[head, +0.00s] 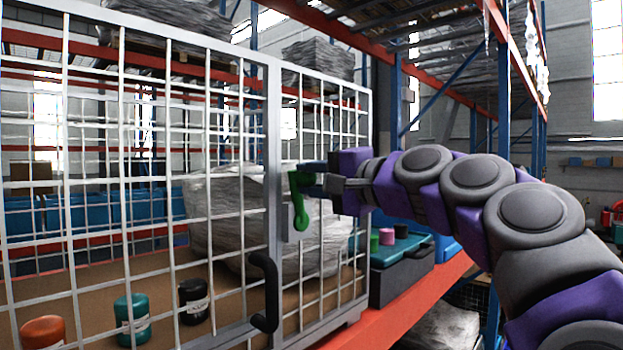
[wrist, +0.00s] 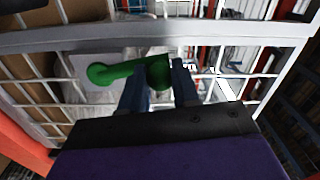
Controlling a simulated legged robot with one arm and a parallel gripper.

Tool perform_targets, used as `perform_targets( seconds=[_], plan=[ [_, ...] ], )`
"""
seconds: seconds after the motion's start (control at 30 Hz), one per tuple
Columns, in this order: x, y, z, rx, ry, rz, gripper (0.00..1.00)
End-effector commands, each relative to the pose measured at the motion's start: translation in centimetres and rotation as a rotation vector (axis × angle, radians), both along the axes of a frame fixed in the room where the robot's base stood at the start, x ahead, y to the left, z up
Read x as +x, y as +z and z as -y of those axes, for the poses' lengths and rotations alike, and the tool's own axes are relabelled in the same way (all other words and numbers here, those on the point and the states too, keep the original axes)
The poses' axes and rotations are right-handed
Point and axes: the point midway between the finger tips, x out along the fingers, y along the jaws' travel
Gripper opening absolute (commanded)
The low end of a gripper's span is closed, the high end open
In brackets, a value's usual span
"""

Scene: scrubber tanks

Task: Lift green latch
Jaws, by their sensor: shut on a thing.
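The green latch (head: 300,212) is mounted on a pale plate on the frame of a white wire-mesh cage. In the head view its arm hangs down, with the rounded end lowest. My gripper (head: 312,180) comes from the right and is shut on the latch's upper end. In the wrist view, my gripper's two dark fingers (wrist: 160,88) stand on either side of one end of the green latch (wrist: 110,74). The rest of the latch extends left from them. The exact contact is partly hidden by the fingers.
A black handle (head: 266,292) sticks out from the mesh door (head: 272,150), below and left of the latch. Orange (head: 43,331), teal (head: 132,318) and black (head: 194,300) canisters stand behind the mesh. A dark case (head: 402,280) stands right of the cage on an orange-edged shelf.

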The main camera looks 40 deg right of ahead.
Motion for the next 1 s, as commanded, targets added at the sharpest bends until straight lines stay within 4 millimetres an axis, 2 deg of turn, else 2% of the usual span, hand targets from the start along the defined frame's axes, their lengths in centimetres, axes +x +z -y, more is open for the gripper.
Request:
perform_targets(
  seconds=[0.13,0.17,0.4,0.77,0.87,1.0],
  plan=[
    [0.2,-0.4,0.0,0.002,0.004,-0.01,0.0],
    [0.2,-0.5,0.0,0.002,0.004,-0.01,0.31],
    [0.1,-0.3,0.0,0.001,0.003,-0.007,0.54],
    [-0.5,-0.2,0.0,0.0,0.002,-0.002,0.56],
    [-1.8,-0.2,0.1,-0.001,0.002,-0.001,0.56],
    [-4.6,-0.2,0.4,-0.001,-0.001,0.001,0.56]
  ],
)
